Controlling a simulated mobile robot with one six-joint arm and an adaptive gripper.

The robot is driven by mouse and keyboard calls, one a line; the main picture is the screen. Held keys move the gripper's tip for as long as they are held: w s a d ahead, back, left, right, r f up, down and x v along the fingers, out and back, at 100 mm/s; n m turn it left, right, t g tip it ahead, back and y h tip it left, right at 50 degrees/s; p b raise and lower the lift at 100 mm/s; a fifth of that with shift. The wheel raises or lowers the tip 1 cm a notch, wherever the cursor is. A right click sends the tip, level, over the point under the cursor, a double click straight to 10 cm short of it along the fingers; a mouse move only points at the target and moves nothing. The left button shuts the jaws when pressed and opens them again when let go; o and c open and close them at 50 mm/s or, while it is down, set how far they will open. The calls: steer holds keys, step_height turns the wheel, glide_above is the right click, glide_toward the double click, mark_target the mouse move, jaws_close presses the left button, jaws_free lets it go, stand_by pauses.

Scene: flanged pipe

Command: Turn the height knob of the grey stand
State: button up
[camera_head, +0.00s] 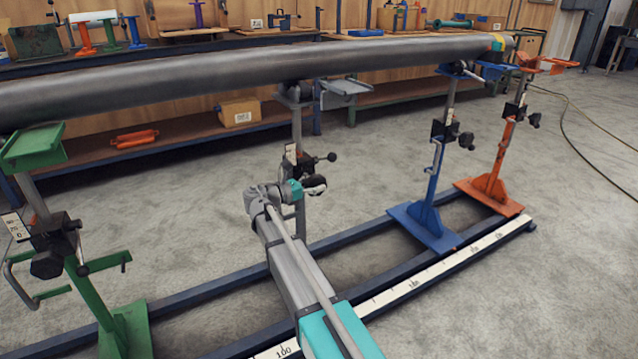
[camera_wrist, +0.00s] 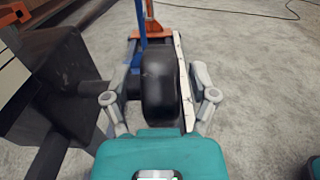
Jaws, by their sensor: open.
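The grey stand (camera_head: 297,125) stands under the long pipe, left of the blue stand. Its black height knob (camera_wrist: 160,78) shows large in the wrist view, between the two fingers of my gripper (camera_wrist: 160,100). The fingers are open, one on each side of the knob. I cannot tell whether either finger touches it. In the head view my gripper (camera_head: 312,187) is at the stand's dark clamp block, and it partly hides the knob and the lower column. A smaller black ball-ended handle (camera_head: 331,157) sticks out to the right just above it.
The long grey pipe (camera_head: 230,75) runs above the stands. A green stand (camera_head: 125,325) is at left; a blue stand (camera_head: 432,205) and an orange stand (camera_head: 497,165) are at right. The stands sit on dark rails with a white scale (camera_head: 400,292). Open concrete floor lies right.

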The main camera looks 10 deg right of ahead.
steer(key=shift+w+d, duration=0.2)
steer(key=shift+d, duration=0.35)
jaws_close()
